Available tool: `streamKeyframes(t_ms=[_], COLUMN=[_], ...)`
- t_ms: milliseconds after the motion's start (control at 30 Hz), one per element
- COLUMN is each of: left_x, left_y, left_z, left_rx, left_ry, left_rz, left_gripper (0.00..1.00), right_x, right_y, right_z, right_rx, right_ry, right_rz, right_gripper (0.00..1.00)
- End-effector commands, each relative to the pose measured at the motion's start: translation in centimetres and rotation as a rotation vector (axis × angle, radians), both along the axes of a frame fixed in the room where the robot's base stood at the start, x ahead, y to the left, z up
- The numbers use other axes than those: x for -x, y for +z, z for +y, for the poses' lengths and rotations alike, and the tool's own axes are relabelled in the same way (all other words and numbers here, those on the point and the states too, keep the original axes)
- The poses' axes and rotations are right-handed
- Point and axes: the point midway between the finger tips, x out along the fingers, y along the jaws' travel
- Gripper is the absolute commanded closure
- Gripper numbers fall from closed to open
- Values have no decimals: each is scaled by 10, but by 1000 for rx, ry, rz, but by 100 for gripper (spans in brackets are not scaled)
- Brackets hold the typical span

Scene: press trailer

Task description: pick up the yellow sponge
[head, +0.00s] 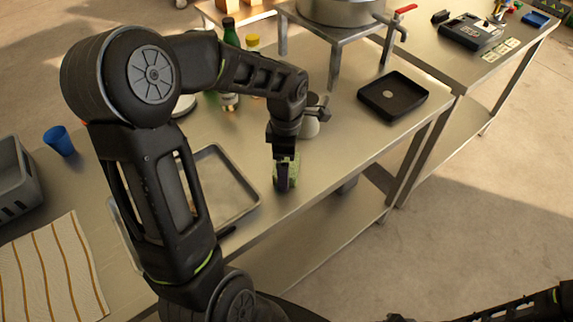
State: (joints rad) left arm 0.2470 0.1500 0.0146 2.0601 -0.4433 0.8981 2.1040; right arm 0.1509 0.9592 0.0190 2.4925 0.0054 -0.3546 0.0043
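My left gripper (286,178) points down at the front edge of the steel table (330,165). Its dark fingers are at a small greenish block (294,168), which shows behind and beside them. This block may be the sponge seen on its green side; I see no clearly yellow face. The fingers hide much of it, and I cannot tell whether they grip it or only stand around it. Of my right arm only dark links show along the bottom right edge; its fingers cannot be made out.
A metal tray (243,205) lies just left of the gripper. A grey metal jug (311,127) stands close behind it. A black tray (393,96) is to the right. Bottles (231,35), a blue cup (59,141), a grey crate (18,172) and a striped cloth (50,270) are farther left.

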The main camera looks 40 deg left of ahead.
Motion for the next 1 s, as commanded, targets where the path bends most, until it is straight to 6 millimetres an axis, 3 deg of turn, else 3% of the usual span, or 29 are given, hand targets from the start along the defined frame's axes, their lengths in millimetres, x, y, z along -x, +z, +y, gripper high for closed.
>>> streamKeyframes(t_ms=[567,1000], left_x=[0,0], left_y=[-1,0], left_z=[0,0], left_rx=[0,0], left_ry=[0,0], left_rz=[-1,-1], left_gripper=[0,35], right_x=[0,0], right_y=[0,0], right_z=[0,0], right_rx=[0,0], right_ry=[0,0], right_rz=[0,0], right_gripper=[64,64])
